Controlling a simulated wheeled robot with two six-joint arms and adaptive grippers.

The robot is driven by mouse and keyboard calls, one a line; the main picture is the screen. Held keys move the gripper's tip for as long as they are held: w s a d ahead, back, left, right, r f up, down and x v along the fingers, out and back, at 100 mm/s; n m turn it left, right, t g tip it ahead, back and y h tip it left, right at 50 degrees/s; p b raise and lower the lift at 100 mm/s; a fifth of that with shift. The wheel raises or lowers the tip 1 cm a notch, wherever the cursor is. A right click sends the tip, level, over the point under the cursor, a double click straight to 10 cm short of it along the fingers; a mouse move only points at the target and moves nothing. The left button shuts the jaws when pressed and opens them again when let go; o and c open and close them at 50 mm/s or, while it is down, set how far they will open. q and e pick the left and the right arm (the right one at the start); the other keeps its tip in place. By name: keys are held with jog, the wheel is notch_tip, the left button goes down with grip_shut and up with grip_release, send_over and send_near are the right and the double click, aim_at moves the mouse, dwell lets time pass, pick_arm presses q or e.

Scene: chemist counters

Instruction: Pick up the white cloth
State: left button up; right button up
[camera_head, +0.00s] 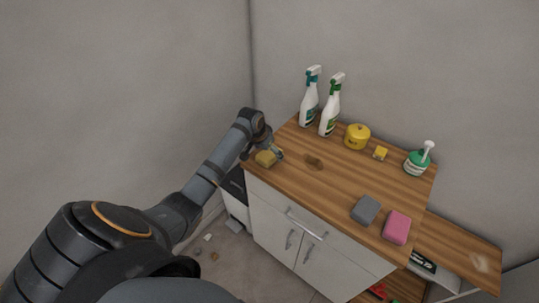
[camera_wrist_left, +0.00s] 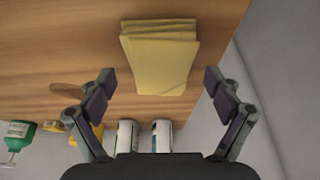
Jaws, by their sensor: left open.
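No clearly white cloth shows on the wooden counter top. A folded yellow cloth (camera_head: 265,158) lies at the counter's left front corner, and it also shows in the left wrist view (camera_wrist_left: 160,57) as a stack of layers. My left gripper (camera_head: 275,152) is at this yellow cloth. In the left wrist view its two fingers (camera_wrist_left: 158,79) are wide apart, one on each side of the cloth, with nothing held. My right gripper is not in view.
Two spray bottles (camera_head: 310,98) (camera_head: 330,108), a yellow tub (camera_head: 357,137), a small yellow block (camera_head: 380,153) and a green bottle (camera_head: 416,163) stand along the back. A grey sponge (camera_head: 365,209) and a pink sponge (camera_head: 397,227) lie at the front right. The counter's middle is mostly clear.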

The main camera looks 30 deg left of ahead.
pick_arm(q)
jog(key=shift+f+p, duration=0.2)
jog(key=shift+p, duration=0.1)
dwell(0.4)
jog(key=c, duration=1.1)
jog(key=shift+b, duration=0.4)
notch_tip(320, 180, up, 3)
jog(key=shift+f+b, duration=0.1)
jog(key=shift+b, duration=0.4)
jog(key=s+d+r+b, duration=0.1)
jog(key=s+d+r, duration=0.7)
jog(key=s+r, duration=0.2)
jog(key=shift+s+d+r+b, duration=0.25)
jog(key=shift+s+r+b, duration=0.15)
jog(key=shift+s, duration=0.25)
